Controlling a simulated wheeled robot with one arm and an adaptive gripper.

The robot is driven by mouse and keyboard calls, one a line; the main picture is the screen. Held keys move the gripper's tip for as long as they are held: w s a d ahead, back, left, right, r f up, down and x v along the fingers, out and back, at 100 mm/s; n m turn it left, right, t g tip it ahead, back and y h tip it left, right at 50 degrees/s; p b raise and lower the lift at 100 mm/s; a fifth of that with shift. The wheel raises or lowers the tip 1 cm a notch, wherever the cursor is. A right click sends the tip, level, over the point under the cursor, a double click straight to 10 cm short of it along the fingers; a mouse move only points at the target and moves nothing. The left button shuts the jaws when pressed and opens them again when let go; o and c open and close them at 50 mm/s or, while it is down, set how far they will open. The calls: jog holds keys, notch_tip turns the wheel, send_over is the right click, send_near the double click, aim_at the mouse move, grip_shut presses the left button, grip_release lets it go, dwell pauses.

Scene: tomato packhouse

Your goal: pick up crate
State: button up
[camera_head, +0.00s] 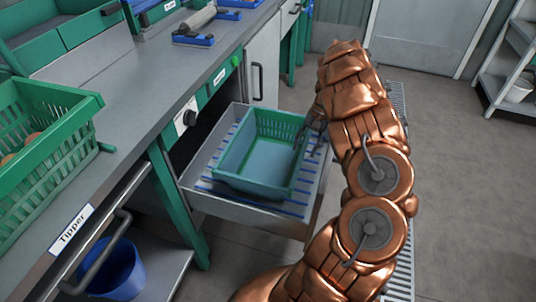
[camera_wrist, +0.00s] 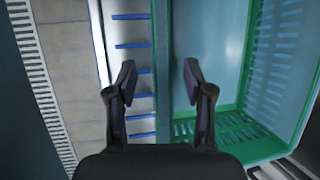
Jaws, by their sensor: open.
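A green slatted crate (camera_head: 226,152) sits empty in a pulled-out grey drawer (camera_head: 240,205) with blue strips on its floor. It also shows at the right in the wrist view (camera_wrist: 180,72). My gripper (camera_head: 314,135) is at the crate's right side in the head view, partly hidden by my copper arm. In the wrist view my gripper (camera_wrist: 158,78) has its two fingers apart, with the crate's near side wall running between them. The left finger is over the drawer floor, the right one over the crate's inside. I cannot tell whether either finger touches the wall.
Another green crate (camera_head: 75,125) with reddish items stands on the grey counter (camera_head: 120,95) at left. A blue bucket (camera_head: 122,270) sits on a low shelf under the counter. The floor (camera_head: 455,170) at right is open; a white shelf (camera_head: 505,75) stands back right.

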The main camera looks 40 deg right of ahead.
jog(key=shift+x, duration=1.6)
grip_shut()
